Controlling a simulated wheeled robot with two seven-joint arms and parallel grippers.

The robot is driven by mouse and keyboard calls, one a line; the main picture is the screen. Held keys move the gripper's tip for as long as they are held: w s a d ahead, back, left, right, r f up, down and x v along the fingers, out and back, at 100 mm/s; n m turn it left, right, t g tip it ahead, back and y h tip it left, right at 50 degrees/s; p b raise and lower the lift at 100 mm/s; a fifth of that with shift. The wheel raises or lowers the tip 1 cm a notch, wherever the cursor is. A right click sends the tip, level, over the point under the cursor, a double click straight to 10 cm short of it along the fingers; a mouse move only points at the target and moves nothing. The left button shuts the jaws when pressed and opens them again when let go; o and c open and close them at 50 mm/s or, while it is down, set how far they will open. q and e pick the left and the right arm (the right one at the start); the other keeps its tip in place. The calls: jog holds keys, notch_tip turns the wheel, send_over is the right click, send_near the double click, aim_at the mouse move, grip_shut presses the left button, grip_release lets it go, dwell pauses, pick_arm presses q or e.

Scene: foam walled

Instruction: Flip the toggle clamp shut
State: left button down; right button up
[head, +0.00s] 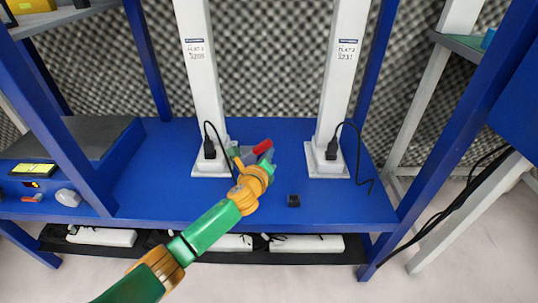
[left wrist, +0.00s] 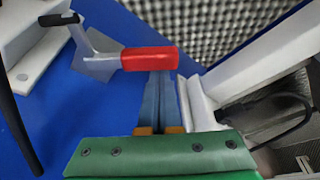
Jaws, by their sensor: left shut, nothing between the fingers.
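The toggle clamp shows a red handle (head: 262,147) on the blue bench, between the two white posts. In the left wrist view its red handle (left wrist: 150,58) lies across the picture, joined to a grey metal body (left wrist: 97,65) with a black-tipped arm (left wrist: 60,19). My left gripper (left wrist: 165,84) is shut and empty, its fingertips right at the lower edge of the red handle in the picture. I cannot tell whether they touch. In the head view my left gripper (head: 268,163) partly hides the clamp's base. My right gripper is not in view.
White posts (head: 203,90) and (head: 340,90) stand on the blue bench (head: 160,165), with black cables beside them. A grey-topped unit (head: 75,140) is at the left. The bench right of my gripper is mostly clear.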

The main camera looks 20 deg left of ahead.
aim_at(263, 143)
pick_arm(q)
jog(key=shift+a+r, duration=0.1)
jog(key=shift+r, duration=0.05)
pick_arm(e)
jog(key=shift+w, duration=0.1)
pick_arm(q)
jog(key=shift+s+a+r+n+t+h+p, duration=0.1)
jog(key=shift+a+r+n+t+h+p, duration=0.35)
jog(key=shift+n, duration=0.45)
jog(key=shift+s+a+r+n+t, duration=0.25)
jog(key=shift+a+r+n, duration=0.4)
jog(key=shift+n, duration=0.35)
jog(key=shift+s+a+r+n+t+h+b, duration=0.1)
jog(key=shift+a+r+n+t+b, duration=0.15)
jog(key=shift+a+n, duration=0.35)
jog(key=shift+s+a+r+n+t+h+b, duration=0.2)
jog(key=shift+a+n+t, duration=0.1)
jog(key=shift+n, duration=0.55)
jog(key=shift+s+a+r+n+t+h+b, duration=0.2)
jog(key=shift+a+n, duration=0.25)
jog(key=shift+n, duration=0.3)
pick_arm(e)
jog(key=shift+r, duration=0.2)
pick_arm(q)
jog(key=shift+w, duration=0.15)
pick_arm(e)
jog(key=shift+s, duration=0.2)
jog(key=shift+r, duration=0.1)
